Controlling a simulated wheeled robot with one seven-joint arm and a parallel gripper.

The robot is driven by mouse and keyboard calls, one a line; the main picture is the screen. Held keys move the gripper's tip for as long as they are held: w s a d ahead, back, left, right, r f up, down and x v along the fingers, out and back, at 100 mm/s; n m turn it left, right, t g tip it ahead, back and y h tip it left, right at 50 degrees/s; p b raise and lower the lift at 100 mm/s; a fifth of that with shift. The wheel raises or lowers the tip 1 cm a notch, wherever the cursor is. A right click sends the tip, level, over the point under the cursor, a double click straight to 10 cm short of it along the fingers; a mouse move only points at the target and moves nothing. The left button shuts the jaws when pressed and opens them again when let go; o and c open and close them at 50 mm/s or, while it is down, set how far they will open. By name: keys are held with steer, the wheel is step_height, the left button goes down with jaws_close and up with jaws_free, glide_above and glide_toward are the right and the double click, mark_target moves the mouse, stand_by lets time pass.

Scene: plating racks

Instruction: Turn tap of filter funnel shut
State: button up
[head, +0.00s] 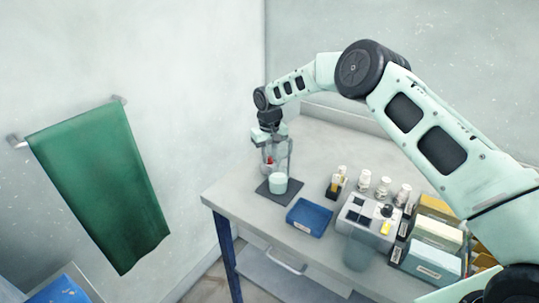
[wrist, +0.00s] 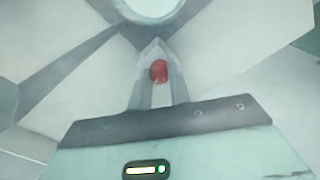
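The red tap (head: 269,160) of the filter funnel shows as a small spot just below my gripper (head: 270,150) in the head view. The clear funnel is hard to make out there. In the wrist view the red tap (wrist: 159,71) appears rounded, in front of the grey pointed part in the middle of the picture. My gripper points down at the tap, very close to it. I cannot tell whether its fingers touch or hold the tap. A pale green beaker (head: 278,184) stands upright below, on a dark square base (head: 264,188).
A blue tray (head: 309,218) lies right of the base. Several white bottles (head: 364,179), a grey device (head: 368,222) and file boxes (head: 433,262) fill the table's right side. The table (head: 232,190) is clear at the left corner. A green towel (head: 98,180) hangs on the left wall.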

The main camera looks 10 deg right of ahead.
steer(key=shift+f+n+b, duration=0.15)
steer(key=shift+n+b, duration=0.45)
steer(key=shift+b, duration=0.05)
jaws_close()
steer(key=shift+r+n+b, duration=0.2)
steer(key=shift+n+b, duration=0.15)
steer(key=shift+n, duration=0.55)
steer(key=o, duration=0.9)
jaws_free()
steer(key=shift+c, duration=0.2)
step_height(320, 180, up, 17)
steer(key=b, duration=0.3)
steer(key=shift+r, duration=0.2)
